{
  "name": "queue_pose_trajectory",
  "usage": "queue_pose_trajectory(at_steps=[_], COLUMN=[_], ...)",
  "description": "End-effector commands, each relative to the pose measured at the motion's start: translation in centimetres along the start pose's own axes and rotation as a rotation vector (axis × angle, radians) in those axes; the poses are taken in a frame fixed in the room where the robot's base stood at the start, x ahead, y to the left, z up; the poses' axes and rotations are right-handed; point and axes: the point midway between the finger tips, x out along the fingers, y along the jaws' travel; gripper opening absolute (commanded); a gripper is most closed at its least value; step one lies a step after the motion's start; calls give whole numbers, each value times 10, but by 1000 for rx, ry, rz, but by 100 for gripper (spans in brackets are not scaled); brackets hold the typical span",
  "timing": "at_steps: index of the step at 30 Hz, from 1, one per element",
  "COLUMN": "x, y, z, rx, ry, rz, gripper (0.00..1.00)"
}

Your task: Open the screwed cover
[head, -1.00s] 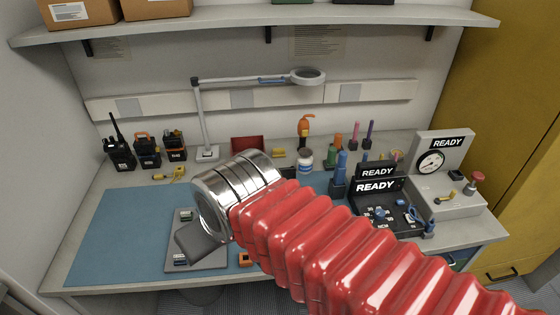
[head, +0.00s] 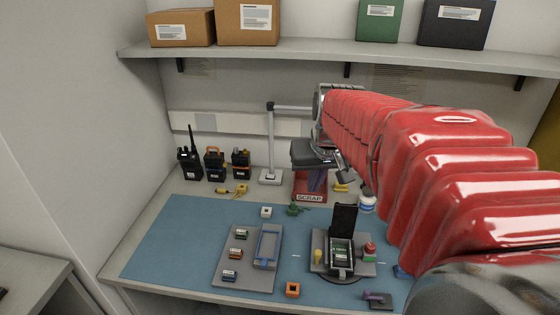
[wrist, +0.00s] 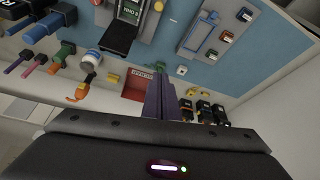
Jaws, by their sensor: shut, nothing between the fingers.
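My gripper (head: 318,181) is shut and empty, held raised above the red SCRAP bin (head: 309,190) at the back of the bench. Its purple fingers (wrist: 159,98) show together in the wrist view. A fixture (head: 318,240) on the blue mat holds a dark unit with a green display (head: 341,255) and an upright black flap (head: 343,219) behind it. The unit also shows at the top of the wrist view (wrist: 130,12). I cannot tell which part is the screwed cover, and no screws are distinct. My gripper is apart from the fixture.
A grey tray (head: 238,280) holds several small parts and a blue frame (head: 267,246). Radios (head: 214,164) and a lamp post (head: 271,145) stand behind. An orange block (head: 292,290) lies in front. The mat's left part (head: 165,250) is clear.

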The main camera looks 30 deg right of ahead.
Motion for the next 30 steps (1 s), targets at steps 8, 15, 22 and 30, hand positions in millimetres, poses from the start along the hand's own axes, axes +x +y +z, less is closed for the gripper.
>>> queue_pose_trajectory(at_steps=[8, 15, 22, 30], x=[36, 51, 51, 57], y=[82, 117, 118, 118], z=[-46, -59, -59, -58], rx=[122, 167, 168, 168], ry=[-31, -39, -39, -41], rz=[43, 57, 58, 57], gripper=[0, 0, 0, 0])
